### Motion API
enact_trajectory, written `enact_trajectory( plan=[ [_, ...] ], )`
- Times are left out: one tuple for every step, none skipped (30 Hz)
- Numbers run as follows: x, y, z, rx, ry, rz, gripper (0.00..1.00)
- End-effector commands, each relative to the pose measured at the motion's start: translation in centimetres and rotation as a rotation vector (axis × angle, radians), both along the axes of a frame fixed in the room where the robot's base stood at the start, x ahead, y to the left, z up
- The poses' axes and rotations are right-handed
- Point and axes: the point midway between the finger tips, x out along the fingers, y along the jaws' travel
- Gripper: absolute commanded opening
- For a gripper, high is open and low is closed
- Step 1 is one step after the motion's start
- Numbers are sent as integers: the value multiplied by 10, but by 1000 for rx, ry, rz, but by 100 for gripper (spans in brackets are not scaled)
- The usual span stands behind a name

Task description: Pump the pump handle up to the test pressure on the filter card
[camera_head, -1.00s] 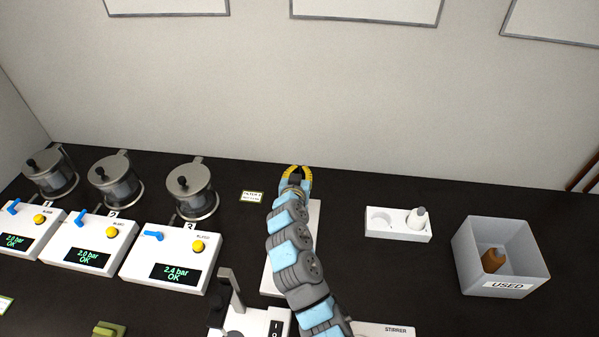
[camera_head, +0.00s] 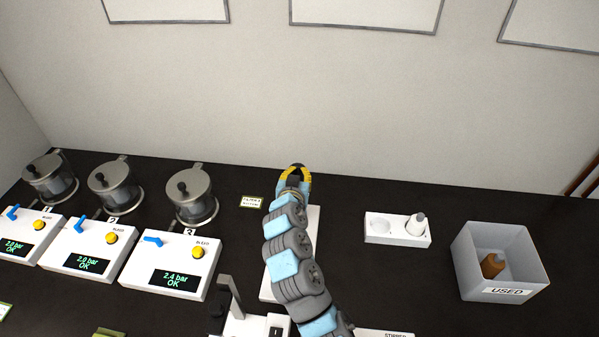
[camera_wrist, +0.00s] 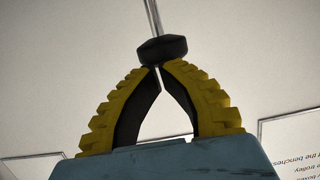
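In the wrist view, a black knob (camera_wrist: 162,49) on a thin metal rod, which looks like the pump handle, is right at the tips of my gripper (camera_wrist: 160,68). The yellow fingertips almost meet at the knob, with a thin gap; the knob covers part of them and is not clearly between them. In the head view, my gripper (camera_head: 296,170) is above the back of the bench, over a white plate (camera_head: 312,232); my arm hides the pump there. A small green-edged card (camera_head: 251,202), seemingly the filter card, lies left of my gripper; its print is too small to read.
Three white units stand left; the nearest (camera_head: 170,262) reads 2.4 bar OK, the others 2.0 bar OK. Metal vessels (camera_head: 190,200) stand behind them. Right are a white holder with a bottle (camera_head: 416,225) and a USED bin (camera_head: 470,260) containing a brown bottle.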

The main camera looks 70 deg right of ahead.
Motion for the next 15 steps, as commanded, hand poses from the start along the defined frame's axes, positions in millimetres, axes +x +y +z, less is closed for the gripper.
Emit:
enact_trajectory(
  plan=[
    [-1,6,0,-2,-1,2,0],
    [-1,9,0,-1,1,1,0],
    [-3,14,1,1,2,0,0],
    [-3,17,2,1,1,-1,0],
    [-3,20,3,0,1,0,0],
    [-3,25,6,-3,-1,2,0],
    [-4,28,7,-4,-1,3,0],
    [-4,31,8,-4,-1,2,0],
    [-5,36,8,-2,-1,1,0],
    [-6,39,9,0,0,0,0],
    [-7,42,9,0,0,0,0],
    [-7,47,11,-2,-2,1,0],
    [-8,50,12,-3,-2,2,0],
    [-8,53,13,-3,-2,3,0],
    [-9,57,13,-2,-1,2,0]
  ],
)
